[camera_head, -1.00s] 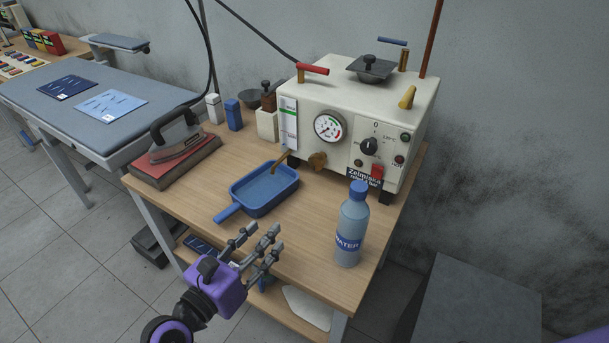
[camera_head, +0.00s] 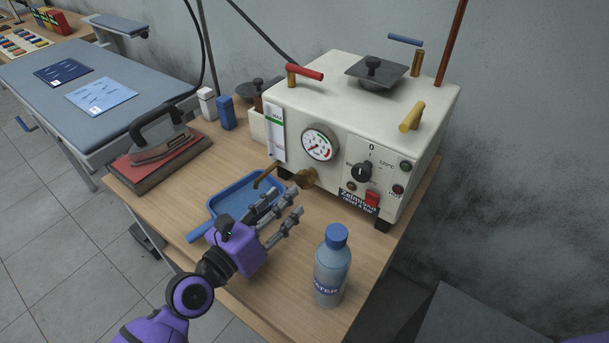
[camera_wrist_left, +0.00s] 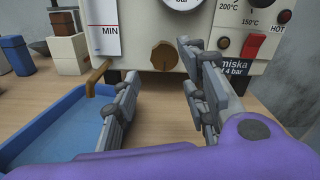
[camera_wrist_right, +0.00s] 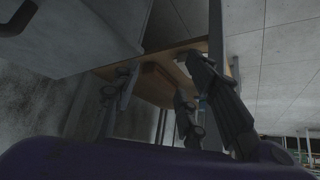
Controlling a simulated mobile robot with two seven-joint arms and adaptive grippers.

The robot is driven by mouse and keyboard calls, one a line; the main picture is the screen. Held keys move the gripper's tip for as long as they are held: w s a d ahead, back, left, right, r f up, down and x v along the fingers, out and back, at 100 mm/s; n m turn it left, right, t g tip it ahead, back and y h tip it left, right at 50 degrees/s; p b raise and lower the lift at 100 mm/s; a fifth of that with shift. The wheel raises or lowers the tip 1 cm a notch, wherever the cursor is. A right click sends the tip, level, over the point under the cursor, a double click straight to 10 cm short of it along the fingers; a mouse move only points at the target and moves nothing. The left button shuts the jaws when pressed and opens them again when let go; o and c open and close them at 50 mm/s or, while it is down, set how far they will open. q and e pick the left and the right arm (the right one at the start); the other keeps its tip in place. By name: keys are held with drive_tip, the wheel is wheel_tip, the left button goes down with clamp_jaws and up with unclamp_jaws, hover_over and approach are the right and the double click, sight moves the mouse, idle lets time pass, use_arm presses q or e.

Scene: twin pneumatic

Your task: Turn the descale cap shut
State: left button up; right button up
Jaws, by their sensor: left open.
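The descale cap is the brass knob (camera_head: 305,178) low on the front of the cream boiler (camera_head: 340,110), below the gauge. In the left wrist view the brass cap (camera_wrist_left: 162,55) shows ahead, between the spread fingers and beyond their tips. My left gripper (camera_head: 286,204) is open and empty in front of the boiler, over the table beside the blue tray, apart from the cap. Whether the cap is fully tightened cannot be told. My right gripper (camera_wrist_right: 160,78) shows only in its own wrist view, with its fingers spread and nothing between them.
The blue tray (camera_head: 224,206) lies under a bent brass spout (camera_head: 265,174), close to the left fingers. A water bottle (camera_head: 332,266) stands to the right of the left gripper. An iron (camera_head: 160,140) rests on a red pad at the left. The boiler has a black dial (camera_head: 362,172).

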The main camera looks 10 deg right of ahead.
sight(298, 181)
use_arm(q)
drive_tip(key=x, duration=0.6)
drive_tip(key=shift+w+d, duration=0.35)
drive_tip(key=shift+d, duration=0.05)
drive_tip(key=shift+c, duration=0.5)
clamp_jaws()
drive_tip(key=shift+a, duration=0.15)
